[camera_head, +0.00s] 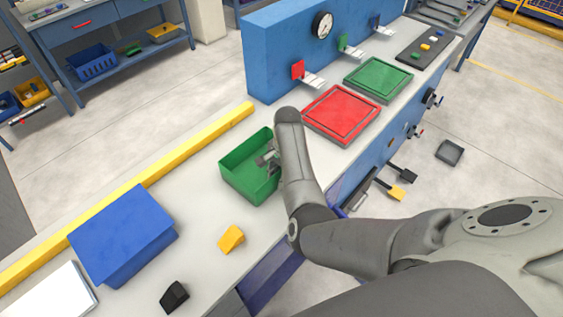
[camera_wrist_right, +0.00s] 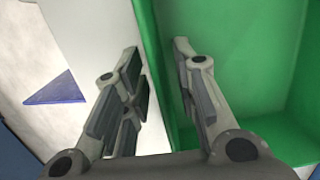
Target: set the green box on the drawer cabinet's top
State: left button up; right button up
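The green box (camera_head: 236,176) is an open tray-like bin standing upright on the long grey-topped bench (camera_head: 215,282). My right gripper (camera_head: 268,160) is at the box's right side. In the right wrist view my right gripper (camera_wrist_right: 160,95) is open, with one finger outside the box and the other inside it. The green wall (camera_wrist_right: 152,50) of the box runs between the fingers, with gaps visible. My left gripper is not in view. A blue unit with drawers (camera_head: 82,26) stands at the top left; I cannot tell whether it is the drawer cabinet.
A red tray (camera_head: 341,113) and a green tray (camera_head: 379,78) lie beyond the box. A blue box (camera_head: 122,232), yellow block (camera_head: 231,239) and black block (camera_head: 174,297) are nearer. A yellow rail (camera_head: 180,150) lines the bench's left edge; a blue upright panel (camera_head: 285,45) stands behind.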

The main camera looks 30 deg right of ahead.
notch_tip(320, 180, up, 10)
jog(key=d+b, duration=0.1)
jog(key=shift+r+b, duration=0.25)
jog(key=shift+b, duration=0.05)
jog(key=shift+d+f, duration=0.1)
jog(key=shift+d, duration=0.05)
